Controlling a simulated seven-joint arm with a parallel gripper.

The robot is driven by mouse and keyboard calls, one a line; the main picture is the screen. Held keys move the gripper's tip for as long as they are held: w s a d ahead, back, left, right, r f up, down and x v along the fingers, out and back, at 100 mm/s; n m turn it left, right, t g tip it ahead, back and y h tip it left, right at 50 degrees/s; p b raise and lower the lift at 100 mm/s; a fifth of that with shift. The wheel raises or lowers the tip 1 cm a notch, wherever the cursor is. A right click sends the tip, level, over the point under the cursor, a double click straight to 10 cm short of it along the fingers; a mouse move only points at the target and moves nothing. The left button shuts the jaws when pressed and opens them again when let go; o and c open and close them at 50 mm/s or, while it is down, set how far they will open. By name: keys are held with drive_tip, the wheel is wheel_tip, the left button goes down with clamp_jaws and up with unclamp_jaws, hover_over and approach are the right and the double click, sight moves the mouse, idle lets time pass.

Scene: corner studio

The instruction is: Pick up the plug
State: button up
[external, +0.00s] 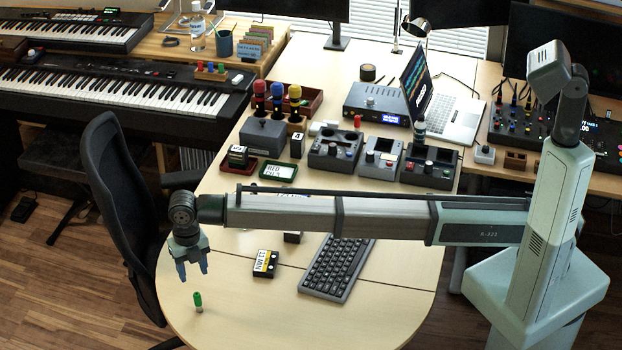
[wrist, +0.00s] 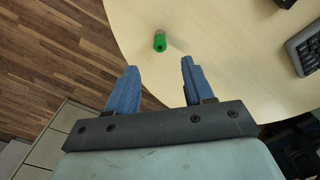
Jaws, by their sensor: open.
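A small green plug (external: 197,300) with a paler base stands upright on the light wooden table (external: 230,325), close to its rounded front left edge. It also shows in the wrist view (wrist: 160,42), ahead of the fingertips and roughly between their lines. My gripper (external: 192,276) is above the table, a little above and behind the plug in the external view. Its two blue fingers are apart and empty, pointing down. In the wrist view my gripper (wrist: 159,66) shows its fingers wide apart, not touching the plug.
A black and yellow labelled cassette-like box (external: 265,264) and a dark keyboard (external: 337,267) lie right of the plug. A black office chair (external: 125,200) stands at the table's left edge. Several devices (external: 334,150) crowd the back. The table around the plug is clear.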

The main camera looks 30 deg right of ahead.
drive_tip(key=w+d+m, duration=0.1)
drive_tip(key=w+d, duration=0.6)
drive_tip(key=w, duration=0.3)
drive_tip(key=w+d+m, duration=0.2)
drive_tip(key=w+d, duration=0.4)
drive_tip(key=w, duration=0.3)
drive_tip(key=r+m, duration=0.2)
drive_tip(key=m, duration=1.2)
hover_over(254, 184)
drive_tip(key=f+m, duration=0.8)
drive_tip(key=m, duration=0.1)
drive_tip(key=shift+s+a+f, duration=0.15)
drive_tip(key=shift+a+f, duration=0.1)
drive_tip(key=shift+f, duration=0.15)
drive_tip(key=shift+w+d+f, duration=0.1)
drive_tip(key=shift+f, duration=1.25)
drive_tip(key=shift+w+d+f, duration=0.1)
drive_tip(key=shift+f, duration=1.25)
